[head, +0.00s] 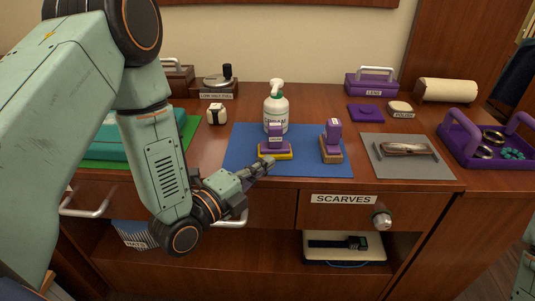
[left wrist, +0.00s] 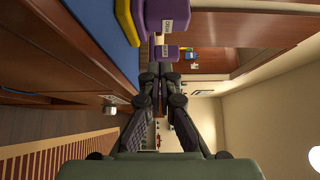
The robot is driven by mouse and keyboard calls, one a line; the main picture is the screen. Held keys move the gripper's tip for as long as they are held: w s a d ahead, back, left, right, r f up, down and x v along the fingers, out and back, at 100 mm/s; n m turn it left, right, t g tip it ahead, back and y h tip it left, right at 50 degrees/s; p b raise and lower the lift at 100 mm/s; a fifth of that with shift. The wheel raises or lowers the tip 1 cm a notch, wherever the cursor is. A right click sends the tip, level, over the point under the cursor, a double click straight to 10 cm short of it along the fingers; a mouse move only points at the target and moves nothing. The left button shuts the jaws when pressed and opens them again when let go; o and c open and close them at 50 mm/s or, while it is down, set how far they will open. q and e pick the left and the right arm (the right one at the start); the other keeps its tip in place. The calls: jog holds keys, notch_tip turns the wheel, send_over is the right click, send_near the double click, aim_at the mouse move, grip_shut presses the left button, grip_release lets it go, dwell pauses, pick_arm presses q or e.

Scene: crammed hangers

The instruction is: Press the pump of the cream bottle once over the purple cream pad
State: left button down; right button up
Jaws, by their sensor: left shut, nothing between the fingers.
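The cream bottle (head: 276,112) is white with a pump on top and stands upright at the back of the blue mat (head: 238,152). In front of it on the mat is a purple block on a yellow base (head: 276,155). A second purple block (head: 333,130) on a brown base stands to its right. My left gripper (head: 264,165) is shut and empty, low at the mat's front edge, just in front of the yellow-based block. In the left wrist view its fingertips (left wrist: 158,75) are together, near the purple blocks (left wrist: 172,14).
A flat purple item (head: 366,112) sits behind. A drawer labelled SCARVES (head: 340,208) is below the tabletop.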

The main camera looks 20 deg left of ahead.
aim_at(267, 146)
pick_arm(q)
jog(key=w, duration=0.3)
jog(key=shift+w+d+b, duration=0.1)
jog(key=shift+w+b, duration=0.15)
jog(key=shift+b, duration=0.05)
jog(key=shift+w+a, duration=0.5)
jog(key=shift+w, duration=0.5)
jog(key=shift+d, duration=0.1)
jog(key=shift+w+a, duration=0.3)
jog(key=shift+w, duration=0.4)
jog(key=shift+w+a, duration=0.35)
jog(key=shift+w, duration=0.35)
jog(key=shift+w+a, duration=0.3)
jog(key=shift+w, duration=0.4)
jog(key=shift+s+d, duration=0.1)
